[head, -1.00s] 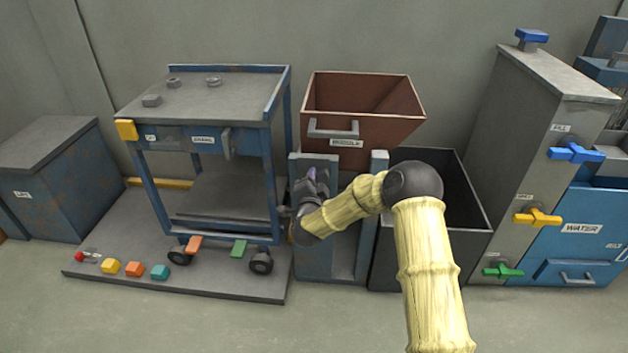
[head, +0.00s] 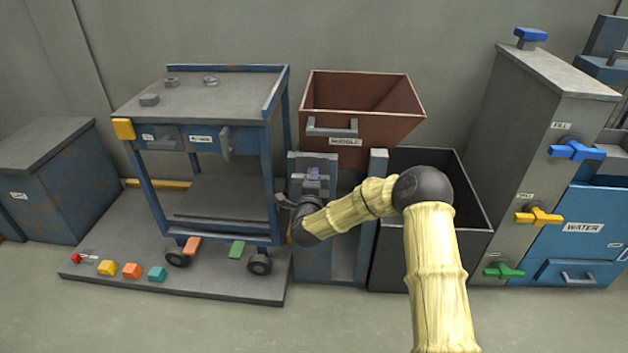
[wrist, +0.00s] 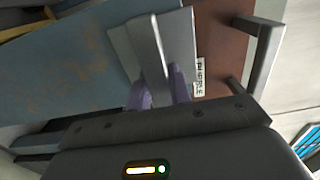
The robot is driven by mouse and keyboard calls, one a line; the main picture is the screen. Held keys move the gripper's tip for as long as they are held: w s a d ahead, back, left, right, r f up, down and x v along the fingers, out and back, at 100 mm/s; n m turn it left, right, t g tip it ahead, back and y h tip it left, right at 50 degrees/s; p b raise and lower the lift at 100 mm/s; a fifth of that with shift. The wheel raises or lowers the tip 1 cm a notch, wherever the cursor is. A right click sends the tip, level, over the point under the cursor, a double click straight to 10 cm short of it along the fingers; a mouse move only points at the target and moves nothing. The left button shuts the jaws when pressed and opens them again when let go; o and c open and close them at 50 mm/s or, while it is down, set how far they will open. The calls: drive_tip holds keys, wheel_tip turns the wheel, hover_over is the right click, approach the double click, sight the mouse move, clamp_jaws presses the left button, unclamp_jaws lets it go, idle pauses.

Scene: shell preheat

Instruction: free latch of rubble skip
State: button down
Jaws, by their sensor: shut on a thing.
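The rubble skip (head: 345,92) is a brown open-topped bin with a grey handle on its front, sitting level above its stand (head: 312,262). In the wrist view the skip's brown wall (wrist: 226,40) and its label show at the right. My gripper (head: 313,174) is at the top of the stand's left post, just below and left of the skip. Its purple fingers (wrist: 162,88) are shut on a grey metal latch (wrist: 165,45). In the head view my gripper largely hides the latch.
A blue cart (head: 205,105) stands close on the left. A dark open bin (head: 435,240) is on the right behind my arm. A grey cabinet (head: 535,120) with coloured valve handles stands farther right. Bare floor lies in front.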

drive_tip(key=shift+f, duration=0.1)
drive_tip(key=c, duration=1.3)
unclamp_jaws()
drive_tip(key=s+p, duration=0.1)
drive_tip(key=s, duration=0.4)
drive_tip(key=s+p, duration=0.2)
drive_tip(key=s, duration=0.4)
drive_tip(key=s+p, duration=0.1)
drive_tip(key=s, duration=0.5)
drive_tip(key=shift+s+a, duration=0.2)
drive_tip(key=shift+a, duration=0.05)
